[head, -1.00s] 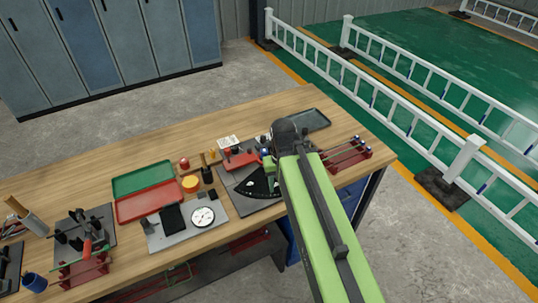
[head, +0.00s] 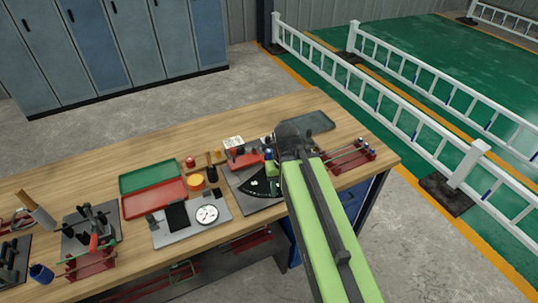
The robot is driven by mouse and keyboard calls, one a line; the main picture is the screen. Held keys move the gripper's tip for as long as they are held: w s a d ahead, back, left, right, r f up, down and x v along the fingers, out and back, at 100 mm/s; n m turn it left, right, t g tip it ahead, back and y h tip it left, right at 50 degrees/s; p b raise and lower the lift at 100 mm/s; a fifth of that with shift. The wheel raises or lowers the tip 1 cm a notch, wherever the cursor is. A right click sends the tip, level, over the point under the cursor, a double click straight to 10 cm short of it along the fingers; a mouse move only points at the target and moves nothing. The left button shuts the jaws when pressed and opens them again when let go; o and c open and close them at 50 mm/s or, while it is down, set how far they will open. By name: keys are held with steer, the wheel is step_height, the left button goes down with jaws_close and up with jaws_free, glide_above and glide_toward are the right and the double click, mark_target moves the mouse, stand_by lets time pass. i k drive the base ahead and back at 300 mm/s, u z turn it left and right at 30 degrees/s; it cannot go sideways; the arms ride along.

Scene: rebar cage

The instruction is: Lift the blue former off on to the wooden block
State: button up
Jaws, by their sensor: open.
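A small blue piece (head: 269,155), which looks like the blue former, stands on the grey bending plate (head: 241,184) with the black fan-shaped scale. It is just left of the dark joint of my arm and is partly hidden. A small wood-coloured piece (head: 217,154) left of that plate may be the wooden block; it is too small to be sure. My gripper is hidden behind my own arm, so its fingers and their distance from the blue piece do not show.
Green (head: 148,176) and red (head: 154,198) trays, an orange round piece (head: 196,182) and a dial plate (head: 190,218) lie left of the bending plate. A red rack with rods (head: 350,158) stands at right. A dark tray (head: 308,122) lies behind. The rear left bench top is clear.

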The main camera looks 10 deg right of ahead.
mark_target(268, 151)
steer(key=z, duration=5.25)
steer(key=i, duration=0.15)
steer(key=z, duration=2.7)
steer(key=k, duration=2.4)
steer(key=z, duration=0.8)
steer(key=i, duration=1)
steer(key=u, duration=0.15)
